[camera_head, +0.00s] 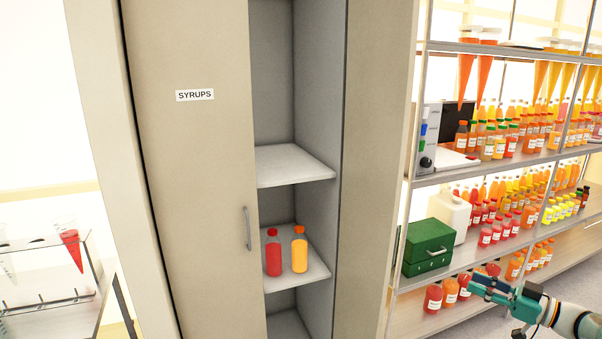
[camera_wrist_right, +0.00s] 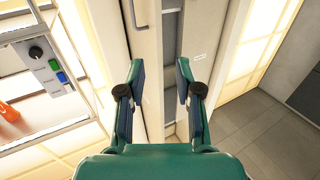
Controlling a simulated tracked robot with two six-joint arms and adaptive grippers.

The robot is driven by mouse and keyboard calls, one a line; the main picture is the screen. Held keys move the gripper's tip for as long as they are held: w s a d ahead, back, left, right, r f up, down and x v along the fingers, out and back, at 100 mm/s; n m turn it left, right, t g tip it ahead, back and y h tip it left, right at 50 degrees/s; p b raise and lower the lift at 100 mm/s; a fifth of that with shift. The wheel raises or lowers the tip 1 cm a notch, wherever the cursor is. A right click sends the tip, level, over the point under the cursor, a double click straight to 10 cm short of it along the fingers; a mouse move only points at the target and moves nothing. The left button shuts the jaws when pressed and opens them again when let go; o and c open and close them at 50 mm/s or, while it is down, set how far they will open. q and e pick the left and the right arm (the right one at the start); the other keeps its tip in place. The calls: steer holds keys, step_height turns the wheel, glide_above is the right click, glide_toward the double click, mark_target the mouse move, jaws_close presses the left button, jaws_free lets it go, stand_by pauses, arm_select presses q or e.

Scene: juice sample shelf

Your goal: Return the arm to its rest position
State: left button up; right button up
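My right gripper (camera_head: 490,287) is at the lower right of the head view, in front of the lower part of the bottle shelves. In the right wrist view its two green fingers (camera_wrist_right: 160,95) stand apart with nothing between them, so it is open and empty. The tall cabinet, with a door (camera_head: 190,150) labelled SYRUPS, shows beyond the fingers. My left gripper is in neither view.
A red bottle (camera_head: 273,255) and an orange bottle (camera_head: 299,250) stand on a cabinet shelf (camera_head: 318,270). A green box (camera_head: 428,248) and many juice bottles fill the rack (camera_head: 480,172) at right. A stand (camera_head: 50,290) holding a red cone is at left.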

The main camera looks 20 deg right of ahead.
steer(key=w+a+f+y, duration=0.1)
steer(key=w+a+y, duration=0.1)
steer(key=w+a, duration=0.6)
steer(key=w+a+f+m+y, duration=0.15)
steer(key=w+a, duration=0.35)
steer(key=a, duration=0.6)
steer(key=w+a+f+y, duration=0.1)
steer(key=w+a+y, duration=0.2)
steer(key=w+a, duration=0.5)
steer(key=a+f+m+g+h, duration=0.1)
steer(key=a+f+m+h, duration=0.15)
steer(key=a+f, duration=0.4)
steer(key=a+f+m+h, duration=0.2)
steer(key=a+f+m, duration=0.15)
steer(key=a, duration=0.65)
steer(key=s+a+f+g+h, duration=0.1)
steer(key=s+a+f+g, duration=0.3)
steer(key=f, duration=0.3)
steer(key=s+a+f+g+h, duration=0.2)
steer(key=s+a+f, duration=0.3)
steer(key=s+f, duration=0.15)
steer(key=s+f+g+h, duration=0.1)
steer(key=s+f+g, duration=0.3)
steer(key=s, duration=0.7)
steer(key=s+f+g+h, duration=0.1)
steer(key=s+f+g, duration=0.4)
steer(key=s, duration=0.6)
steer(key=shift+d+n, duration=0.4)
steer(key=shift+n, duration=0.05)
